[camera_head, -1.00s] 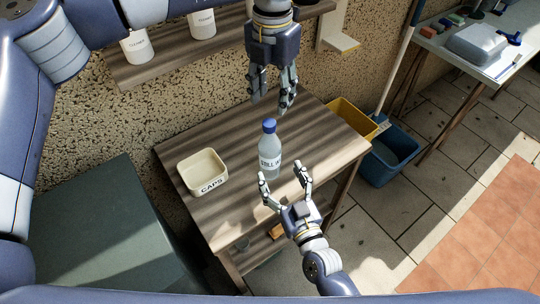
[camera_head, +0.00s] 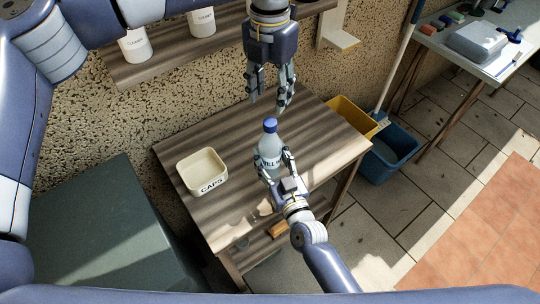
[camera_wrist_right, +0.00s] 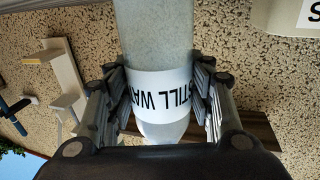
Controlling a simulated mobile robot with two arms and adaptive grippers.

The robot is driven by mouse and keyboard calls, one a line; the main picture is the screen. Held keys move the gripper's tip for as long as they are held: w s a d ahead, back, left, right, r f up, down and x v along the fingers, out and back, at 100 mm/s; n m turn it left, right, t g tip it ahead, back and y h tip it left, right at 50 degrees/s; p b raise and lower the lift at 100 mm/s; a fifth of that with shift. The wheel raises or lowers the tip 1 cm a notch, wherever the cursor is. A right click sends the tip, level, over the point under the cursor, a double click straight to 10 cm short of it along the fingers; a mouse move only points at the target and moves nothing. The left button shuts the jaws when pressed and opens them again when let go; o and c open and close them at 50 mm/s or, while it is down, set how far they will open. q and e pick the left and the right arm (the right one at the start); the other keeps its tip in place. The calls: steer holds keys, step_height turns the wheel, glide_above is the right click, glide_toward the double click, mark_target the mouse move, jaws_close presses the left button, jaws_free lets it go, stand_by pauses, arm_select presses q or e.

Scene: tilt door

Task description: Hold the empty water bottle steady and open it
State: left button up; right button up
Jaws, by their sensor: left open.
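The water bottle (camera_head: 270,148) stands upright on the wooden table (camera_head: 240,225), clear with a blue cap (camera_head: 270,125) on top. In the right wrist view the bottle (camera_wrist_right: 157,50) shows its white STILL WATER label between the fingers. My right gripper (camera_head: 275,168) has its fingers on both sides of the lower bottle, and they look pressed against it. My left gripper (camera_head: 269,105) is open and empty, pointing down above and behind the cap, apart from it. A cream tray marked CAPS (camera_head: 203,172) sits on the table to the left; it looks empty.
A shelf (camera_head: 170,65) with white cleaner bottles (camera_head: 202,22) is on the wall behind. A yellow bin (camera_head: 352,116) and a blue bin (camera_head: 390,153) stand right of the table. A dark green box (camera_head: 100,230) is at the left.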

mark_target(270, 122)
jaws_close()
arm_select(q)
steer(key=m, duration=0.5)
steer(key=shift+m, duration=0.3)
steer(key=m, duration=0.6)
steer(key=shift+s+m, duration=0.1)
steer(key=shift+m, duration=0.2)
steer(key=m, duration=0.7)
steer(key=shift+d, duration=0.1)
steer(key=m, duration=0.7)
steer(key=shift+f+m, duration=0.35)
steer(key=shift+m, duration=0.05)
step_height(270, 122, down, 7)
steer(key=shift+f, duration=0.15)
